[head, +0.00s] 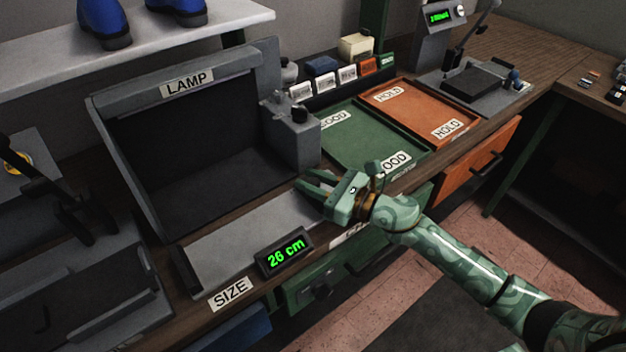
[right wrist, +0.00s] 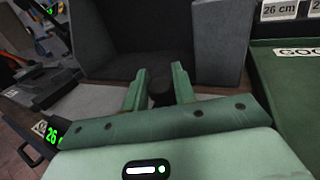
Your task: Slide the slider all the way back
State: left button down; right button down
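The size gauge is a flat grey plate (head: 225,250) in front of the lamp box, with a SIZE label (head: 230,293) and a display (head: 285,252) reading 26 cm. My right gripper (head: 312,187) is over the right end of this plate, its fingers pointing left and apart. In the right wrist view a dark rounded knob (right wrist: 160,92) shows between the two fingers; it may be the slider's handle. I cannot tell whether the fingers touch it. In the head view the knob is hidden by the gripper. My left gripper is not in view.
The dark lamp box (head: 180,150) stands behind the plate, with a grey block (head: 292,140) at its right. A green tray (head: 365,140) and an orange tray (head: 425,108) lie to the right. Green and orange drawers are below the bench edge.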

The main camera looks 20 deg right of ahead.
jog(key=d+b, duration=0.1)
jog(key=w+d+b, duration=0.1)
jog(key=d, duration=0.1)
jog(key=w+d+b, duration=0.1)
jog(key=d, duration=0.1)
jog(key=shift+f, duration=0.2)
jog(key=shift+d+r, duration=0.15)
jog(key=shift+r, duration=0.15)
jog(key=c, duration=1.5)
grip_release()
jog(key=o, duration=0.3)
jog(key=shift+d, duration=0.15)
jog(key=shift+s+d, duration=0.2)
jog(key=shift+s, duration=0.2)
jog(key=v, duration=1.5)
jog(key=shift+d+b, duration=0.3)
jog(key=shift+b, duration=0.05)
